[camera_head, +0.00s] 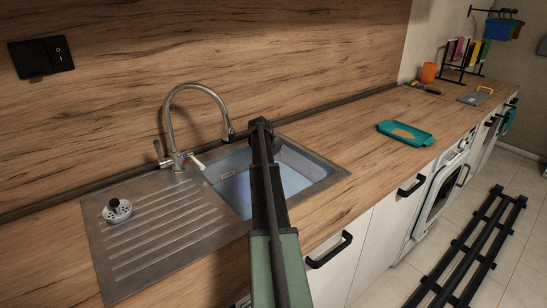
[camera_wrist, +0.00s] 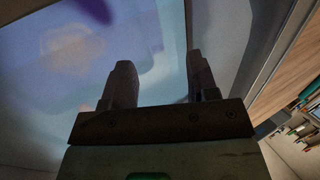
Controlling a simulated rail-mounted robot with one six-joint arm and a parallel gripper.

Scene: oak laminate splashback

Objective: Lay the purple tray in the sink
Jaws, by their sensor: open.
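The steel sink (camera_head: 325,178) is set in the wooden counter, and its basin looks bluish-lavender inside. My dark arm reaches across the basin and hides part of it. In the wrist view my gripper (camera_wrist: 161,77) is open, with nothing between its two fingers. Beyond the fingers is a pale bluish-lavender surface with a blurred tan patch. A small piece of something deep purple (camera_wrist: 92,8) shows at the top edge of that view. I cannot tell whether it is the purple tray. No whole purple tray is clear in the head view.
The tap (camera_head: 180,125) arches at the sink's back left. The ribbed drainboard (camera_head: 160,235) holds a small strainer (camera_head: 117,211). A teal tray (camera_head: 405,133) with an orange patch lies on the counter to the right. Counter between sink and teal tray is clear.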

